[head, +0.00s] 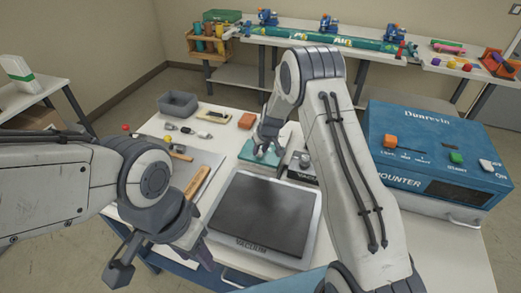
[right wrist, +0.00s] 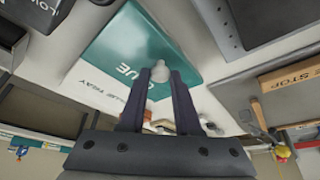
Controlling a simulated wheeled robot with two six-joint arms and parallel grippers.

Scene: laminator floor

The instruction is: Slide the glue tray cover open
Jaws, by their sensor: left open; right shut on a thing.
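The glue tray cover (head: 246,153) is a teal plate on the white table, behind the vacuum plate. It also shows in the right wrist view (right wrist: 190,50), with white lettering and a pale round knob (right wrist: 158,72). My right gripper (right wrist: 161,78) is shut on the knob, one dark finger on each side. In the head view the right gripper (head: 264,148) comes down onto the cover and hides part of it. My left gripper (head: 160,265) is open and empty at the table's front left, apart from the cover.
The dark vacuum plate (head: 262,215) lies in front of the cover. A blue mounter machine (head: 435,150) stands to the right.

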